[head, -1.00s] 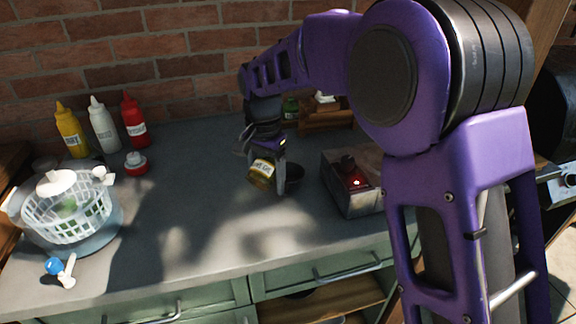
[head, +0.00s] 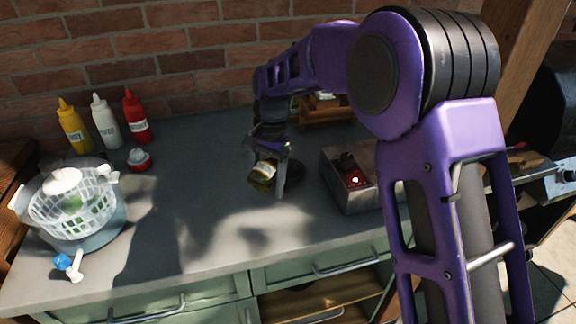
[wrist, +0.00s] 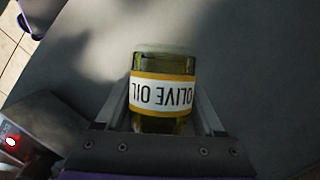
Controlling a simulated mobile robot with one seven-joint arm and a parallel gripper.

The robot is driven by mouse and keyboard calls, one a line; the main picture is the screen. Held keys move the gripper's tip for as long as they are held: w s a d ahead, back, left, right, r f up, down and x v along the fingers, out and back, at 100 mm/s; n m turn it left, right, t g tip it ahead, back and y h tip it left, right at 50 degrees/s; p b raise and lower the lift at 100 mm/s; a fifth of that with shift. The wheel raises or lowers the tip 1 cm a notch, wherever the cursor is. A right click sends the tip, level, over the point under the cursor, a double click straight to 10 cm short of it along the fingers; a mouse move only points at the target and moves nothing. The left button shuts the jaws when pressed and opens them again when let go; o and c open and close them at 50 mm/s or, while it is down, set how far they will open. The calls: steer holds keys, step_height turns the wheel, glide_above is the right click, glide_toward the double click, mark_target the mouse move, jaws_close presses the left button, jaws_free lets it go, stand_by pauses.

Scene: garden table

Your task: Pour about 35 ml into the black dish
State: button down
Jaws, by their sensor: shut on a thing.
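My gripper (head: 268,182) is shut on a glass olive oil bottle (head: 263,173) with a white and yellow label. The bottle is tilted in the head view, above the grey worktop. In the wrist view the bottle (wrist: 163,120) lies between my fingers, its label upside down. The black dish (head: 296,171) stands on the worktop just right of and behind the gripper, partly hidden by a finger. The dish does not show in the wrist view. I cannot see any stream of oil or the dish's contents.
A metal box with a red light (head: 350,182) stands right of the dish. A wooden rack (head: 322,108) is behind. Yellow, white and red squeeze bottles (head: 106,120) and a white basket (head: 72,205) are at left. The worktop's front middle is clear.

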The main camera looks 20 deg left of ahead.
steer(key=shift+f+g+p, duration=0.3)
steer(key=shift+f+p, duration=0.05)
steer(key=shift+p, duration=0.15)
steer(key=shift+s+f+g+y+p, duration=0.15)
steer(key=shift+g+p, duration=0.2)
steer(key=shift+p, duration=0.35)
steer(key=shift+r+g+y+p, duration=0.15)
steer(key=shift+g+p, duration=0.2)
steer(key=shift+p, duration=0.35)
stand_by(1.0)
steer(key=shift+f, duration=0.1)
steer(key=shift+a+f+b, duration=0.1)
steer(key=shift+f+b, duration=0.25)
steer(key=shift+b, duration=0.6)
steer(key=shift+f+t+b, duration=0.2)
steer(key=shift+t+b, duration=0.5)
steer(key=shift+b, duration=0.55)
step_height(320, 180, up, 3)
steer(key=shift+r+t+h+b, duration=0.1)
steer(key=shift+t+h+b, duration=0.4)
steer(key=shift+t+b, duration=0.6)
steer(key=shift+w+r, duration=0.25)
steer(key=shift+w, duration=0.2)
